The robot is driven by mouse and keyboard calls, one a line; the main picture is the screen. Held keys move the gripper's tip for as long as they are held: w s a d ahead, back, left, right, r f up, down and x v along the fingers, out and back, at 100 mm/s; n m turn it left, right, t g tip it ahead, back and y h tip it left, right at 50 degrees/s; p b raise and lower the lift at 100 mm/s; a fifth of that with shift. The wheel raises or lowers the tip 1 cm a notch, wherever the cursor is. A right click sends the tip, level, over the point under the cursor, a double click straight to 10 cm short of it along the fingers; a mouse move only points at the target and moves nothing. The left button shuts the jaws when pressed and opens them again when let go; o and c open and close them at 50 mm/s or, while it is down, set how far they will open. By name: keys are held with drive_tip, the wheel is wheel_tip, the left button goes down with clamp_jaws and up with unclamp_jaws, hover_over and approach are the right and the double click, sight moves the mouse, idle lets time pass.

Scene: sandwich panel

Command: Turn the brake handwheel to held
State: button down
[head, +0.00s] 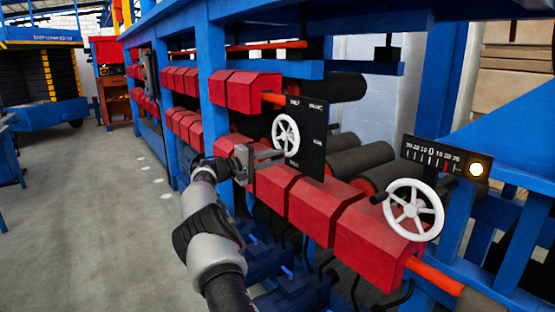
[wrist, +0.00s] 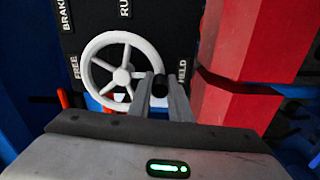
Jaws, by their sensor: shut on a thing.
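The brake handwheel (head: 286,135) is a white spoked wheel on a black panel (head: 314,140). In the wrist view the handwheel (wrist: 105,80) has the label FREE at its left, RUN above and HELD at its right. My gripper (head: 278,156) reaches the wheel's lower edge from the left in the head view. In the wrist view my gripper (wrist: 160,82) is shut on the wheel's dark handle knob, at the right side of the rim near HELD. The fingers hide part of the knob and rim.
A second white handwheel (head: 413,210) with a dark knob stands at the right, below a black scale (head: 432,155) with a lit round lamp (head: 476,169). Red blocks (head: 310,207) line the blue frame close to my arm. The grey floor (head: 90,220) at the left is clear.

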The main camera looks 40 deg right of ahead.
drive_tip(key=shift+w+m, duration=0.3)
drive_tip(key=shift+m, duration=0.1)
drive_tip(key=c, duration=1.6)
unclamp_jaws()
drive_tip(key=shift+c, duration=0.2)
drive_tip(key=w+a+p, duration=0.2)
drive_tip(key=a, duration=1.5)
drive_tip(key=shift+a, duration=0.15)
